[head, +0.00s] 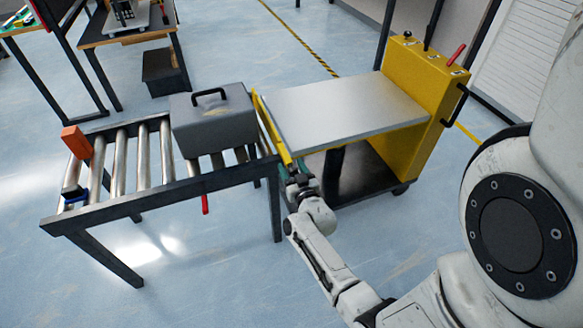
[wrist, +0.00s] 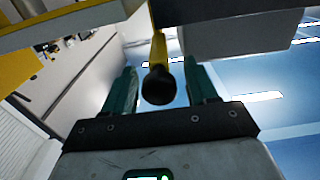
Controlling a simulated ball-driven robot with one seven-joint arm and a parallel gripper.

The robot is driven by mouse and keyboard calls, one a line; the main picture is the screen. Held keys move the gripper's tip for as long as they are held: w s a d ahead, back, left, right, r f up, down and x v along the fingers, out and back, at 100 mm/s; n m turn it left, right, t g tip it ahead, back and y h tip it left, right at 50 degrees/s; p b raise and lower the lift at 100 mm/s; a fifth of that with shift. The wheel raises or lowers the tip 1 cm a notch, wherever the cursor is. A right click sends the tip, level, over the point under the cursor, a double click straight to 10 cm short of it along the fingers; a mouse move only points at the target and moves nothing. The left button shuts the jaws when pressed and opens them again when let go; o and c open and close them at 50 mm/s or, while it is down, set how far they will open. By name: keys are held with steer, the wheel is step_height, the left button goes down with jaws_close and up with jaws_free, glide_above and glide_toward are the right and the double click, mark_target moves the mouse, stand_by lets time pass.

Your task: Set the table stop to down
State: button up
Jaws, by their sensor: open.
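The yellow table stop (head: 268,128) runs along the left edge of the grey-topped lift table (head: 345,110), facing the roller conveyor. It appears to stand up above the table top. My gripper (head: 296,174) is low at the near end of the stop, with its teal fingers apart. In the wrist view, a yellow bar (wrist: 158,48) with a round black knob (wrist: 158,85) comes down between the open fingers of my gripper (wrist: 161,78). Clear gaps show on both sides of the knob. The lever end is hidden behind my gripper in the head view.
A grey case (head: 215,125) with a black handle rests on the roller conveyor (head: 120,160). An orange block (head: 76,142) is at its far left end, and a red handle (head: 205,204) hangs below its near rail. The yellow control column (head: 415,75) has levers on top. Floor in front is clear.

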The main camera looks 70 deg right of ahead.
steer(key=shift+w+d, duration=0.15)
steer(key=shift+d, duration=0.05)
steer(key=shift+c, duration=0.5)
jaws_close()
